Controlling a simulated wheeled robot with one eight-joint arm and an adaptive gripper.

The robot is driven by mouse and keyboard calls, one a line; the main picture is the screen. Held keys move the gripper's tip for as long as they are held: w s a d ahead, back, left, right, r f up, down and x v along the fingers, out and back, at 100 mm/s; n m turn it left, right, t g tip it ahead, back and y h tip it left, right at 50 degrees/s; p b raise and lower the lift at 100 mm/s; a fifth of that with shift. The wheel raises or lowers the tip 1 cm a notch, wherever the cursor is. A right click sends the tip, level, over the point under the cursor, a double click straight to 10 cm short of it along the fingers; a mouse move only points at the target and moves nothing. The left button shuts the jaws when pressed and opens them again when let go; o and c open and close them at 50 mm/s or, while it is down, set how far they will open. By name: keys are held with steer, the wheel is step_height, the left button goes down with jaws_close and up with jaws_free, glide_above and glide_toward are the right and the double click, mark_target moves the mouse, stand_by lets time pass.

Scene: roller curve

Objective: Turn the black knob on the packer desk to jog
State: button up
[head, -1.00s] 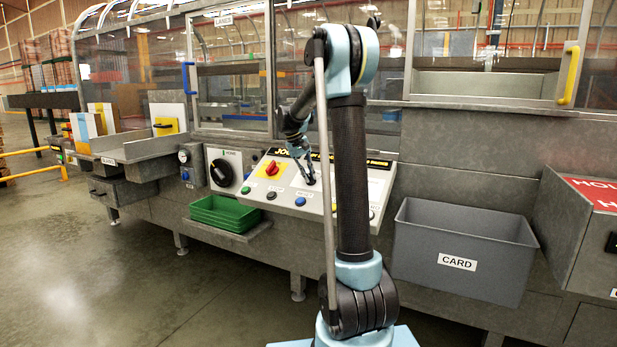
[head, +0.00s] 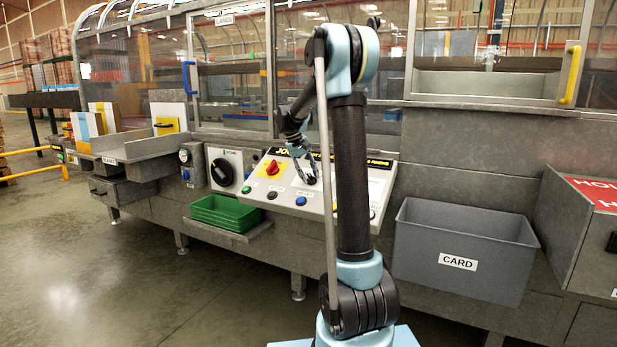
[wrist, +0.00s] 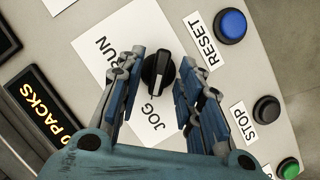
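The black knob (wrist: 157,72) sits on a white plate with the words RUN and JOG on the packer desk (head: 262,192). In the wrist view my gripper (wrist: 159,75) is open, with one finger on each side of the knob and narrow gaps showing between. JOG is printed below the knob in that view, RUN to its upper left. A pale mark on the knob seems to lie on its lower part, toward JOG, but this is small. In the head view my gripper (head: 309,180) is low over the sloping desk and the knob is hard to make out.
A blue RESET button (wrist: 231,24), a dark STOP button (wrist: 266,108) and a green button (wrist: 288,168) lie right of the knob in the wrist view. A red knob (head: 272,168) is left of my gripper. A grey CARD bin (head: 420,262) stands right.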

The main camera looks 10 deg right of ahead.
steer(key=v, duration=1.2)
